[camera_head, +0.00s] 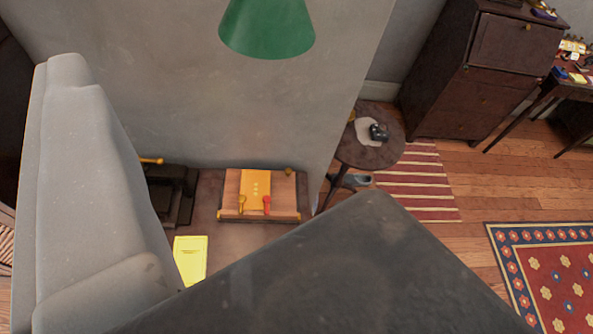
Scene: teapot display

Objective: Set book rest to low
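A low wooden stand (285,190), which may be the book rest, sits against the grey wall at the picture's middle. A yellow-orange panel (255,184) with a few small pale marks lies along its middle. At its front edge are a small yellow handle-like piece (241,203) and a red one (266,203). I cannot tell the rest's height setting. No gripper fingers can be made out, and nothing is seen touching the stand.
A large grey rounded form (95,190) fills the left, and a dark slab (330,275) blocks the bottom. A yellow sheet (190,258) lies before the stand. A green lampshade (267,25) hangs above. A round table (375,152) stands right; open floor (470,195) lies beyond.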

